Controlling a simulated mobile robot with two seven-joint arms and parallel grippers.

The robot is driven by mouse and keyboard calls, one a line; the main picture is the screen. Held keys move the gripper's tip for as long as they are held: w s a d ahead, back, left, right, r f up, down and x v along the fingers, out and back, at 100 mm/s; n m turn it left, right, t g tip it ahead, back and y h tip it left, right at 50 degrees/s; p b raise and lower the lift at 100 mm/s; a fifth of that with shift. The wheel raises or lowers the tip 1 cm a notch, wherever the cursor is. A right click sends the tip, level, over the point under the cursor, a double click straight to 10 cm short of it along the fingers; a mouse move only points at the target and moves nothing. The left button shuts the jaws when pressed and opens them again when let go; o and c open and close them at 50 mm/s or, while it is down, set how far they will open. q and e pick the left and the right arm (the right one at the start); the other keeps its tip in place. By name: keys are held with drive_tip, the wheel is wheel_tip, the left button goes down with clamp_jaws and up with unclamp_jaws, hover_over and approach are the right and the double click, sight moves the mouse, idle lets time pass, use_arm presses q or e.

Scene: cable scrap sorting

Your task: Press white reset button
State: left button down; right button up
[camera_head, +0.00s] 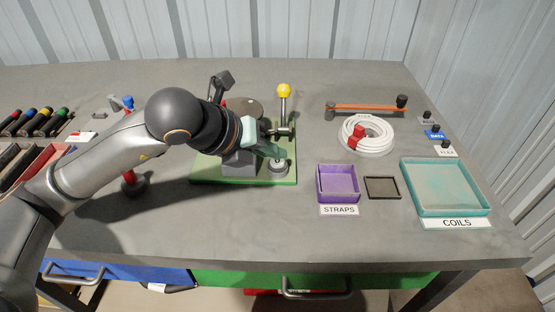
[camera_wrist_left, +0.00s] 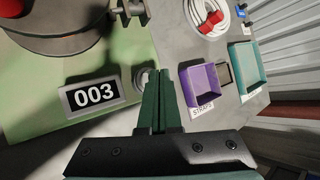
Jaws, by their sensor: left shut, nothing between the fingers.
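The white reset button (camera_wrist_left: 142,79) shows in the left wrist view as a pale round piece in a ring, partly hidden behind my fingers. It sits beside a counter display reading 003 (camera_wrist_left: 95,95) on a green base plate (camera_wrist_left: 50,122). In the head view its round grey housing (camera_head: 278,169) stands near the plate's right front corner. My left gripper (camera_head: 276,153) is shut and empty, with its fingertips over or just beside the housing; I cannot tell whether they touch it. In the wrist view the shut fingers (camera_wrist_left: 160,76) lie just right of the button. My right gripper is not in view.
A lever with a yellow knob (camera_head: 284,90) rises behind the gripper. A white cable coil (camera_head: 368,135), purple straps tray (camera_head: 338,184) and teal coils tray (camera_head: 446,190) stand to the right. Several coloured-tipped tools (camera_head: 40,122) lie at left. The front table strip is clear.

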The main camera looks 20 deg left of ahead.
sight(274, 165)
use_arm(q)
drive_tip(key=shift+f+b, duration=0.35)
drive_tip(key=shift+b, duration=0.05)
drive_tip(key=shift+r, duration=0.1)
idle(0.6)
drive_tip(key=shift+r+p, duration=0.45)
drive_tip(key=shift+r, duration=0.3)
drive_tip(key=shift+r, duration=0.1)
drive_tip(key=shift+r+p, duration=1.6)
drive_tip(key=shift+r, duration=0.85)
